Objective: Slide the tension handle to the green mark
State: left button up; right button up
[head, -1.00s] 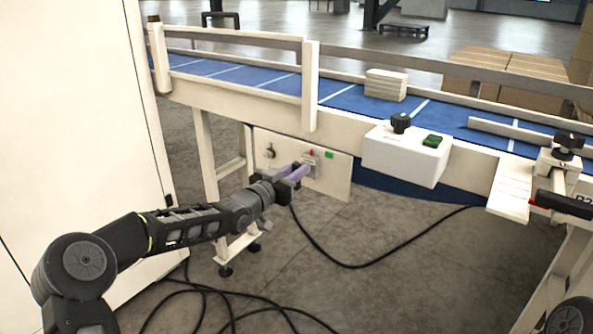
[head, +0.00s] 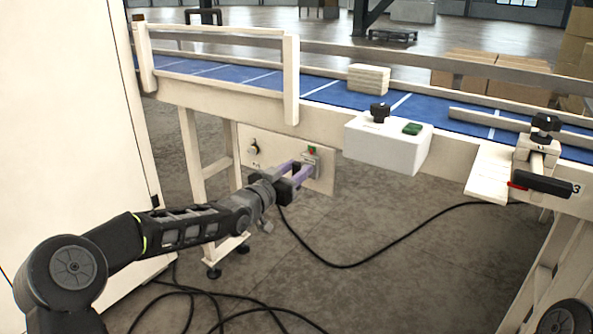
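The tension handle (head: 310,161) is a small grey slider on the cream panel (head: 322,185) below the conveyor, with a red pointer on top. The green mark (head: 312,149) is at the upper right of that panel. The red pointer lines up with the green mark and overlaps it in this view; a small offset is hard to judge. My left gripper (head: 306,170) reaches in from the lower left, its purple fingers closed around the handle. The fingers hide part of the handle and its slot. My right gripper is not in view.
A round knob (head: 253,150) is left on the panel. A white control box (head: 388,145) juts out right of the panel. A black cable (head: 345,264) lies on the floor.

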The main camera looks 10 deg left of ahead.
pick_arm(q)
jog(key=v, duration=0.7)
jog(key=shift+s, duration=0.35)
jog(key=shift+a, duration=0.1)
